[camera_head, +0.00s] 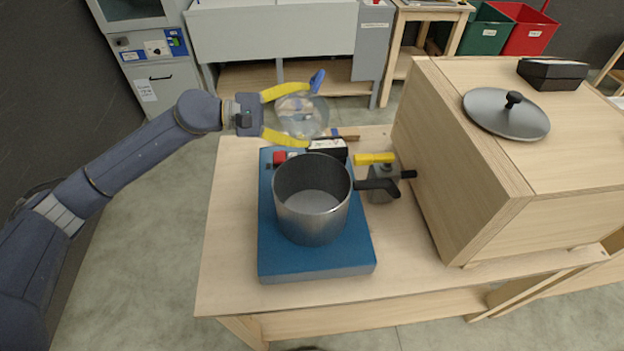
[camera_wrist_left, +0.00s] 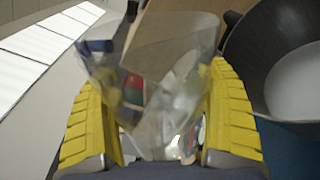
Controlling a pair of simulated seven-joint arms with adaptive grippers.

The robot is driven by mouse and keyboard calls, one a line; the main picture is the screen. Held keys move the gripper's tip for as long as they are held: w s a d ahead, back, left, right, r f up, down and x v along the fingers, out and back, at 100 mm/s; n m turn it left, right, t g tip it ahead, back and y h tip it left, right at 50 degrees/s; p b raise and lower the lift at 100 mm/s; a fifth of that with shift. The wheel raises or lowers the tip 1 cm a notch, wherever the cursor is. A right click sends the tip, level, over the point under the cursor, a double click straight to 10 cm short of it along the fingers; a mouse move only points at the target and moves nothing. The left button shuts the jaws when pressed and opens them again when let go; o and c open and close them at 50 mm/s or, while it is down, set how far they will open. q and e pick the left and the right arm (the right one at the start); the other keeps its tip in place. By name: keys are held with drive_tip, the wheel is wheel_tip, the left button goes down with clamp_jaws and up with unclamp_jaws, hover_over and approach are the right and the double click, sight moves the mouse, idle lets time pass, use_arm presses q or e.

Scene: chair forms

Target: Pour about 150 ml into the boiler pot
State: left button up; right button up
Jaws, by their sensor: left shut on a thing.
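The boiler pot (camera_head: 312,200) is a dark steel pot with a black handle. It stands upright and uncovered on a blue base (camera_head: 318,262); its inside looks empty in the head view. My left gripper (camera_head: 297,115) has yellow fingers and is shut on a clear see-through vessel (camera_head: 301,118), behind the pot and slightly to its left. In the left wrist view the vessel (camera_wrist_left: 150,75) sits between both fingers, with the pot (camera_wrist_left: 275,65) close at the right. Whether the vessel holds liquid I cannot tell. My right gripper is not in view.
A grey valve with a yellow lever (camera_head: 376,158) stands right of the pot. A large wooden box (camera_head: 465,170) carries a round lid (camera_head: 506,113) and a black box (camera_head: 552,73). A red knob (camera_head: 280,157) is on the blue base. The table's left strip is clear.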

use_arm(q)
drive_tip(key=shift+s+f+m+t, duration=0.1)
drive_tip(key=shift+m+t, duration=0.05)
drive_tip(key=shift+m, duration=0.7)
drive_tip(key=shift+s+f+m+t, duration=0.1)
drive_tip(key=shift+m+t, duration=0.05)
drive_tip(key=shift+m, duration=0.7)
idle(1.6)
drive_tip(key=shift+s+d+r, duration=0.1)
drive_tip(key=shift+s+r, duration=0.1)
drive_tip(key=shift+s, duration=0.15)
idle(1.1)
drive_tip(key=shift+w+f, duration=0.15)
drive_tip(key=shift+w, duration=0.3)
drive_tip(key=n, duration=0.3)
drive_tip(key=shift+r, duration=0.3)
drive_tip(key=shift+f+n+g, duration=0.4)
drive_tip(key=shift+f+n, duration=0.25)
drive_tip(key=shift+n, duration=0.15)
drive_tip(key=shift+w+r+n+h, duration=0.1)
drive_tip(key=shift+n+h, duration=0.2)
idle(0.5)
